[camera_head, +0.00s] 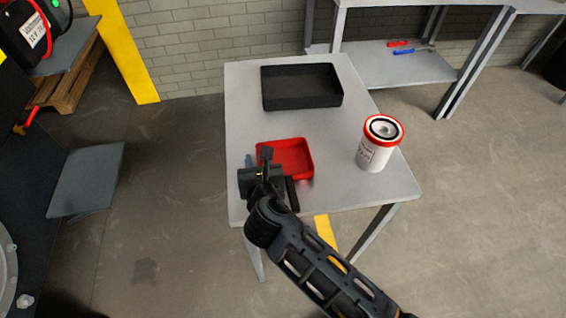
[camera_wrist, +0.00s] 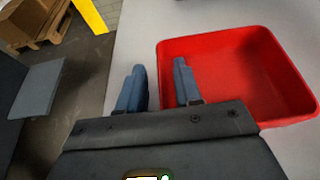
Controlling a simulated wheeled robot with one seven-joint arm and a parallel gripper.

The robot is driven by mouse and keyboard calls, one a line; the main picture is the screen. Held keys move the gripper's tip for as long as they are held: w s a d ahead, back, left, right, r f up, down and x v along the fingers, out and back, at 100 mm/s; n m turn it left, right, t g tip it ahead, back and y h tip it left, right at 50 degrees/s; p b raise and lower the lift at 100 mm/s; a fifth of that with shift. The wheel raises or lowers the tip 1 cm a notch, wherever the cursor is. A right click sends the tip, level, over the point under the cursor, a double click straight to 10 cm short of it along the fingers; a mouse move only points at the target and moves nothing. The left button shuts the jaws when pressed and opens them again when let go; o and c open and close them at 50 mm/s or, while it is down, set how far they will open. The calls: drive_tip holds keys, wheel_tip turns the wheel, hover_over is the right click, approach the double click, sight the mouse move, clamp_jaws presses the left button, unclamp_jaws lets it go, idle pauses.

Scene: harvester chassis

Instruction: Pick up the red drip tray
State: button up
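The red drip tray (camera_head: 290,157) is a shallow square tray near the front of the grey table. In the wrist view the red drip tray (camera_wrist: 240,75) fills the right side, empty inside, its near edge hidden by my gripper body. My gripper (camera_head: 257,160) is at the tray's left side. In the wrist view my gripper (camera_wrist: 160,78) is open, its two blue fingers apart. The left finger appears outside the tray's left wall and the right finger over its inside. I cannot tell whether either touches the wall.
The grey table (camera_head: 245,110) also holds a black tray (camera_head: 300,98) at the back and a white and red filter canister (camera_head: 378,145) at the right. A shelf bench (camera_head: 400,68) stands behind right. A wooden pallet (camera_head: 68,85) is at the far left.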

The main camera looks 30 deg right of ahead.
drive_tip(key=shift+r, duration=0.1)
drive_tip(key=shift+c, duration=0.4)
clamp_jaws()
